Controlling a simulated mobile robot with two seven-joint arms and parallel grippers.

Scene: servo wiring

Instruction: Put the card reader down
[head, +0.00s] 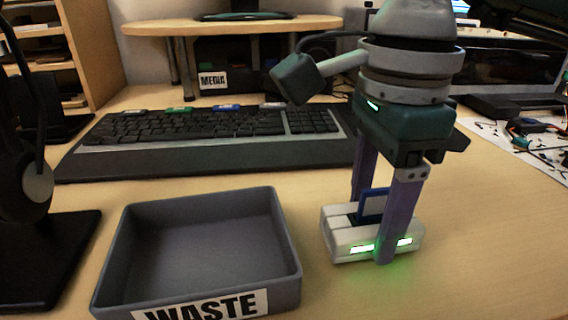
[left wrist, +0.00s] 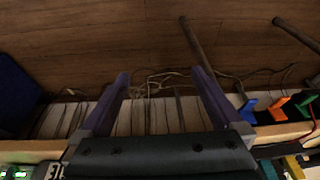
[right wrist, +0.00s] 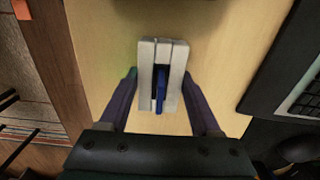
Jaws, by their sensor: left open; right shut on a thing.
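The card reader (head: 342,239) is a white box with green lit strips on its front and a blue card (head: 373,206) standing in its slot. My right gripper (head: 372,229) points down with its purple fingers on either side of the reader, shut on it. In the right wrist view the reader (right wrist: 147,78) sits between the fingertips. It is at or very near the desk top; I cannot tell whether its underside touches. My left gripper (left wrist: 160,75) shows only in the left wrist view, open and empty.
A grey tray labelled WASTE (head: 283,238) stands left of the reader, with a gap between. A keyboard (head: 220,128) lies behind. A headset on a black stand (head: 45,258) is at far left. Loose electronics lie on a white sheet (head: 535,145) at right. Desk right of the reader is clear.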

